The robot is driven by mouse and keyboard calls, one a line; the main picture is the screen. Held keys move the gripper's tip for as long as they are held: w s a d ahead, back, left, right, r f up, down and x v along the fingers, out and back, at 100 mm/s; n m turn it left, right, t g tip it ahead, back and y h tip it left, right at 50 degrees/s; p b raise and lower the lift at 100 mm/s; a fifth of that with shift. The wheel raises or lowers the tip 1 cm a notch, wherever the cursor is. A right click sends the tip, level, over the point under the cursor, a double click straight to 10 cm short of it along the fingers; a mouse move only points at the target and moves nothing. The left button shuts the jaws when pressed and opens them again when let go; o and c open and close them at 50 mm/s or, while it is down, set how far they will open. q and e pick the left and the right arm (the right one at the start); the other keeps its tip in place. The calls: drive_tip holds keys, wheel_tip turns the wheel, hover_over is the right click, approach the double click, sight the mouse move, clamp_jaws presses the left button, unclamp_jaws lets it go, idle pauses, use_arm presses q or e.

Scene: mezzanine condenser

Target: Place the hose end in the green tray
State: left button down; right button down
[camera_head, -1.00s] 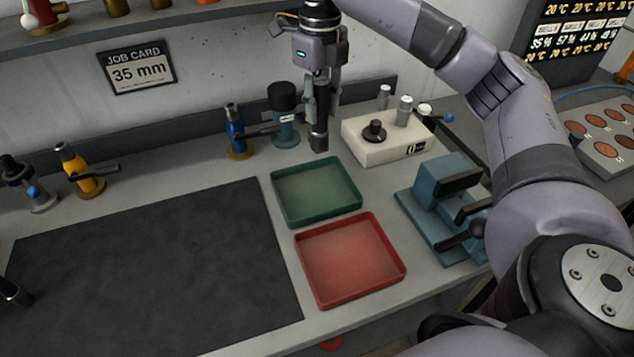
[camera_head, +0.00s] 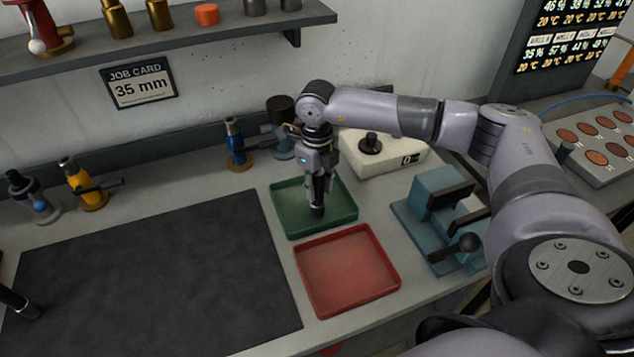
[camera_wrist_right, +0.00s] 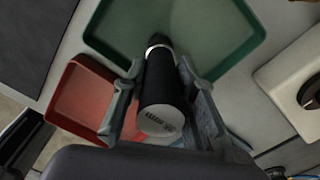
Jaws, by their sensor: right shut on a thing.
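My right gripper (camera_head: 318,182) points down over the green tray (camera_head: 282,232), shut on the hose end (camera_head: 317,210). The hose end is a short black cylinder, held upright, its lower end against the tray's floor in the picture. I cannot tell whether it touches. In the right wrist view the hose end (camera_wrist_right: 158,80) sits between both fingers of the right gripper (camera_wrist_right: 160,95). Its pale near face bears small print, and a silver collar shows at its far end. The green tray (camera_wrist_right: 215,35) lies beyond it.
A red tray (camera_head: 350,270) lies in front of the green one. A blue vise-like fixture (camera_head: 428,225) and a white box with a knob (camera_head: 385,158) stand to the right. Blue and yellow tools (camera_head: 85,185) stand behind. The dark mat (camera_head: 150,280) is mostly clear; a black piece (camera_head: 18,302) is at its left.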

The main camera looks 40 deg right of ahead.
drive_tip(key=shift+f, duration=0.2)
drive_tip(key=c, duration=1.3)
unclamp_jaws()
drive_tip(key=shift+r, duration=0.1)
drive_tip(key=shift+r, duration=0.15)
drive_tip(key=shift+w+r, duration=0.1)
drive_tip(key=shift+r, duration=0.1)
wheel_tip(320, 180, up, 12)
drive_tip(key=b, duration=0.3)
drive_tip(key=shift+f+b, duration=0.25)
drive_tip(key=shift+b, duration=0.05)
